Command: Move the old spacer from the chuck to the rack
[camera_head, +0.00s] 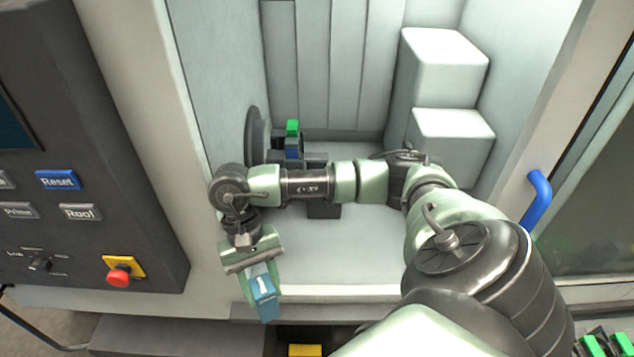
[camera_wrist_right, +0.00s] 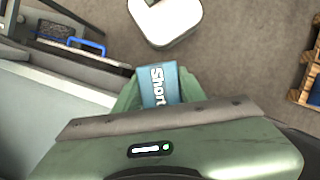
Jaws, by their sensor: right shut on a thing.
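My right gripper (camera_head: 262,286) is shut on a blue block (camera_head: 263,293), in front of the machine opening at the lower left. In the right wrist view the block (camera_wrist_right: 159,88) shows the word "Short" between the fingers of the right gripper (camera_wrist_right: 158,92). The dark round chuck (camera_head: 253,138) is on the left inner wall of the machine. A green-topped part with blue below (camera_head: 292,130) sits beside the chuck, partly hidden by my right arm. No rack can be made out for certain. My left gripper is not in view.
A control panel (camera_head: 75,150) with a red stop button (camera_head: 119,275) stands at left. White stepped blocks (camera_head: 443,75) fill the right back of the machine. A blue door handle (camera_head: 537,198) is at right. Green and dark items (camera_head: 592,345) show at the lower right corner.

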